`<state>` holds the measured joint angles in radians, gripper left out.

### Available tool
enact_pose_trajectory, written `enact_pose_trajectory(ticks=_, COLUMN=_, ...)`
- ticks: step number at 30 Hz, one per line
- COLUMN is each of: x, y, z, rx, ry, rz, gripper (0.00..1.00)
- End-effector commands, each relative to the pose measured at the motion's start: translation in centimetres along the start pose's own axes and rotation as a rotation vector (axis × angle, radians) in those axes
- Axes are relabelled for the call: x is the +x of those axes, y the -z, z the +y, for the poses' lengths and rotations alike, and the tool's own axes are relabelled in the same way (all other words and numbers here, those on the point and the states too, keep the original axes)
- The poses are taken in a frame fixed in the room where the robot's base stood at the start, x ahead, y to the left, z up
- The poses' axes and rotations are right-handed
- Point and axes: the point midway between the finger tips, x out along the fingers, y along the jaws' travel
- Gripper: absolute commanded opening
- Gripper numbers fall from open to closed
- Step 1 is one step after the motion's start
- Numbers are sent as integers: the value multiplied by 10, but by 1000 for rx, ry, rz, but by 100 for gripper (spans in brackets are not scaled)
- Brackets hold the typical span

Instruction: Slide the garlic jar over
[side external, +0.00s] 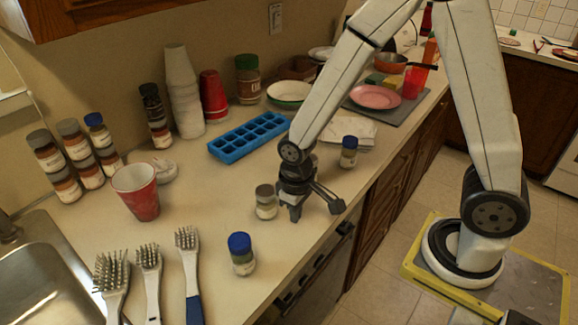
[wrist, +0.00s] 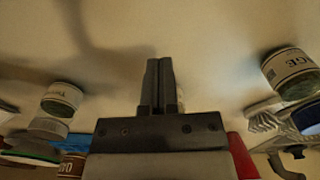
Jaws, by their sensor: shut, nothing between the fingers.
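Small spice jars stand near my gripper (side external: 297,213), and no label reading garlic is legible. A jar with a grey-green lid (side external: 265,202) stands upright just left of the fingers, with a small gap in the side view. A blue-lidded jar (side external: 242,255) is nearer the counter's front, and another blue-lidded jar (side external: 348,152) is behind and to the right. My gripper is shut and empty, low over the counter. In the wrist view its closed fingers (wrist: 159,68) point at bare counter, with one labelled jar (wrist: 62,98) at left and another (wrist: 291,74) at right.
A blue ice tray (side external: 249,136) lies behind, with stacked cups (side external: 183,95) beyond it. A red cup (side external: 136,191), brushes (side external: 188,272) and the sink (side external: 40,275) are at left. The counter's front edge runs close to my gripper's right.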

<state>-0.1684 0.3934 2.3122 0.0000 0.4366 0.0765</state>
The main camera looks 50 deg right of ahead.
Motion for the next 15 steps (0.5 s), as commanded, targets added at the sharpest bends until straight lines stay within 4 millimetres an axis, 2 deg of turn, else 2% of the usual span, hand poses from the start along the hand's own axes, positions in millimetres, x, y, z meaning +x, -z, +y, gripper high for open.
enact_pose_trajectory(ticks=3, x=12, y=1, z=0, rx=0, ry=0, rz=0, gripper=0)
enact_pose_trajectory(ticks=9, x=10, y=25, z=0, rx=1, ry=0, rz=2, gripper=0)
enact_pose_trajectory(ticks=15, x=10, y=37, z=0, rx=1, ry=1, rz=2, gripper=0)
